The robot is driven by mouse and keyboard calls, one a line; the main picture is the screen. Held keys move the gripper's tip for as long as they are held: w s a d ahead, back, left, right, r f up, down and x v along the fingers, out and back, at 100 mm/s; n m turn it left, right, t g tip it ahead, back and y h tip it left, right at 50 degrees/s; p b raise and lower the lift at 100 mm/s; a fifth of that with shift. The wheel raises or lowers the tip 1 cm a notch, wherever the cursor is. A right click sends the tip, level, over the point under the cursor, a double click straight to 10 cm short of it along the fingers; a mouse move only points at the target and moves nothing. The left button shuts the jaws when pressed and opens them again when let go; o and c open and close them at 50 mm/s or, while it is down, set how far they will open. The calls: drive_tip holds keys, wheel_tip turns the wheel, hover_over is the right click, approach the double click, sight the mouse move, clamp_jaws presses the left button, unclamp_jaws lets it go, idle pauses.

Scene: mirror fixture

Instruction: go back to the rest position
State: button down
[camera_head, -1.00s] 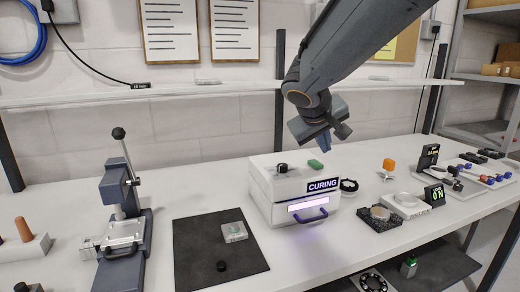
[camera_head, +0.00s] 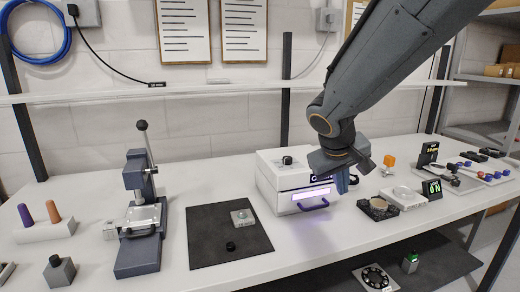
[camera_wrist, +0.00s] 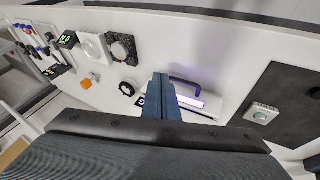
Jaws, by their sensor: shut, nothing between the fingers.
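My gripper (camera_head: 343,183) is in front of the right end of the white curing box (camera_head: 283,186) in the head view. It hides part of the box's label and the bench just behind. In the wrist view my gripper (camera_wrist: 161,80) has its two blue fingers together, with nothing between them. The curing box's purple handle (camera_wrist: 187,85) and lit window show just right of the fingers there. The fingers look apart from the box, but the exact gap cannot be told.
A black mat (camera_head: 215,247) with a small grey block (camera_head: 242,217) lies left of the box. A lever press (camera_head: 141,220) stands further left. A dark textured pad (camera_head: 378,207) and a lit display (camera_head: 433,188) are at right. A shelf (camera_head: 210,95) runs behind.

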drive_tip(key=s+a+f+m+g+y, duration=0.1)
drive_tip(key=s+f+m+g+y, duration=0.1)
drive_tip(key=s+f, duration=1.3)
drive_tip(key=s+g+y, duration=0.1)
drive_tip(key=s+g, duration=0.1)
drive_tip(key=s, duration=0.1)
drive_tip(key=shift+g+y, duration=0.3)
